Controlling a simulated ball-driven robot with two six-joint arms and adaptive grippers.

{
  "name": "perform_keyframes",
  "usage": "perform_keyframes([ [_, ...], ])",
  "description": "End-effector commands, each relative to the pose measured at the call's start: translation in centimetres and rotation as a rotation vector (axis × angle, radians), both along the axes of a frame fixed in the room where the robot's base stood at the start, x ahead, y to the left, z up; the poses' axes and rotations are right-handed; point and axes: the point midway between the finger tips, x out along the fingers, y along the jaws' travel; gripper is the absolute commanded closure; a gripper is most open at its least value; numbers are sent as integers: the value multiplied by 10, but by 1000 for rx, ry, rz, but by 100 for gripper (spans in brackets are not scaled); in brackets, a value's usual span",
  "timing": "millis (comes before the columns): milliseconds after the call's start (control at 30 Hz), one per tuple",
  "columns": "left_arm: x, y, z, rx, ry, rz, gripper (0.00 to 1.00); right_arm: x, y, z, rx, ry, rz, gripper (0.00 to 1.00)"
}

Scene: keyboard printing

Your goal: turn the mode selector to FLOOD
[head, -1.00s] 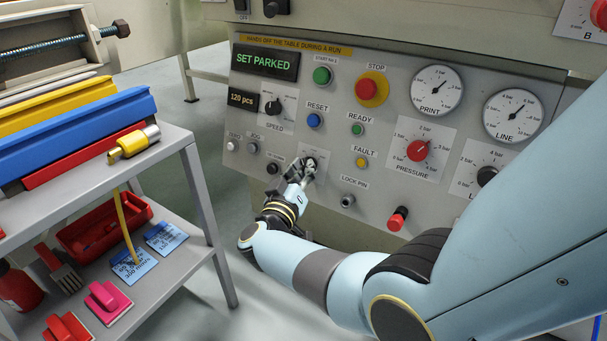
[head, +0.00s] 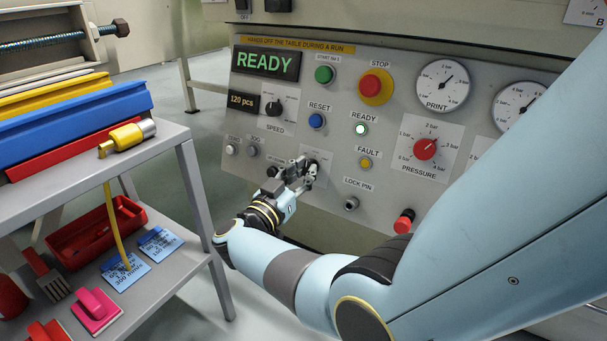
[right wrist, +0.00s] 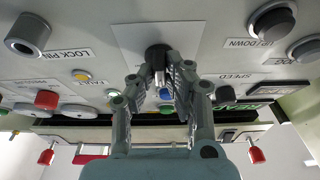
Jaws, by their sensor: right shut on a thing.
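The mode selector (right wrist: 157,54) is a dark knob on a pale square plate; its plate (head: 322,160) also shows in the head view, below the RESET button. My right gripper (head: 307,174) is at that plate and hides the knob and most of the lettering. In the right wrist view my right gripper (right wrist: 160,85) has its fingers closed in around the knob, shut on it. The knob's pointer direction cannot be read. My left gripper is not in view.
The display (head: 266,62) reads READY, and the green READY lamp (head: 361,129) is lit. A grey shelf cart (head: 190,170) with tools stands left of the panel.

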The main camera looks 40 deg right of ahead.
Motion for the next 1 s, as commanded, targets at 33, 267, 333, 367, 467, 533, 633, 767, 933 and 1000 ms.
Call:
perform_keyframes([
  [33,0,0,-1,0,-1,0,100,-1,1,-2,5,2,-1,100],
  [267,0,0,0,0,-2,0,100,-1,1,-2,5,1,-1,100],
  [333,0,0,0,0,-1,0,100,-1,1,-2,5,1,-1,100],
  [367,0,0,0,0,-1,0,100,-1,1,-2,5,1,-1,86],
  [467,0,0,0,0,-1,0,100,-1,1,-2,4,1,-1,72],
  [533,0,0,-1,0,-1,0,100,-1,1,-1,4,1,-1,64],
  [633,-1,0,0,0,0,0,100,0,1,-1,3,0,-1,64],
  [767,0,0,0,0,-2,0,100,0,1,0,2,0,-1,64],
  [933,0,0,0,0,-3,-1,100,0,1,8,2,-3,-1,64],
  [1000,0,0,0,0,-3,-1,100,-1,1,17,3,-4,-2,64],
])
